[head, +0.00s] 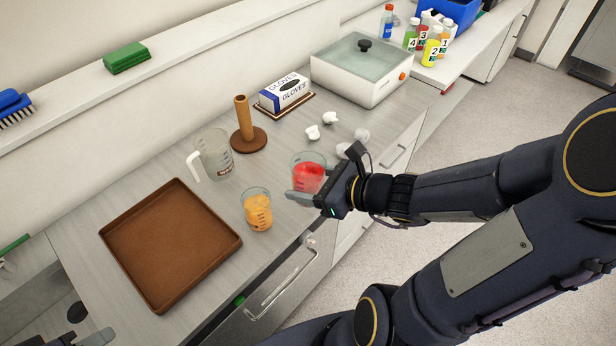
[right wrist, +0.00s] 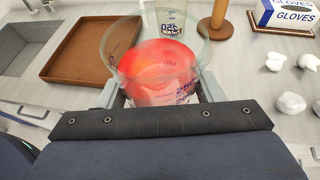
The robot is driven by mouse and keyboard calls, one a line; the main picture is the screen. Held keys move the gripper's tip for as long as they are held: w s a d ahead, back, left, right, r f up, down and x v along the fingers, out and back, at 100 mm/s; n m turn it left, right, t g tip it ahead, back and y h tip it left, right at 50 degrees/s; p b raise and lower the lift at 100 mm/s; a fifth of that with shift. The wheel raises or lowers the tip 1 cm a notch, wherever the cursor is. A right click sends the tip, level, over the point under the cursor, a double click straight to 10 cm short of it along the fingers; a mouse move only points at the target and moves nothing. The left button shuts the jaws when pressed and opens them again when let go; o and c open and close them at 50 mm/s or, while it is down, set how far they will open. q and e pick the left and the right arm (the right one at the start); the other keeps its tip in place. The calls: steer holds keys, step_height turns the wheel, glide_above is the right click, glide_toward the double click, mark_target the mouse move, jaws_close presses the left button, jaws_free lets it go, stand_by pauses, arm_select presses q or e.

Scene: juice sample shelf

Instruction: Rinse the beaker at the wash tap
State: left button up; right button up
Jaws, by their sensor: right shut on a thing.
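My right gripper (head: 318,195) is shut on a glass beaker of red liquid (head: 308,174), held upright near the counter's front edge. I cannot tell whether its base touches the counter. In the right wrist view, the red beaker (right wrist: 160,70) sits between the fingers, with printed markings on its side. A second beaker, with orange liquid (head: 258,212), stands on the counter to its left. A clear jug with a white handle (head: 214,155) stands behind. Part of my left gripper (head: 85,339) shows at the bottom left edge; its jaws are unclear. The wash tap is not clearly visible.
A brown tray (head: 230,243) lies left of the orange beaker. A sink (right wrist: 35,48) is at the far left. A wooden peg stand (head: 247,139), glove box (head: 287,92), crumpled white pieces (head: 313,132) and a lidded white bath (head: 352,82) stand behind and right.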

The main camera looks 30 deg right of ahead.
steer(key=shift+s+a, duration=0.55)
steer(key=shift+s, duration=0.3)
steer(key=shift+s+a+b, duration=3.05)
steer(key=shift+s+b, duration=1.4)
steer(key=shift+s, duration=0.8)
step_height(320, 180, up, 5)
steer(key=p, duration=0.5)
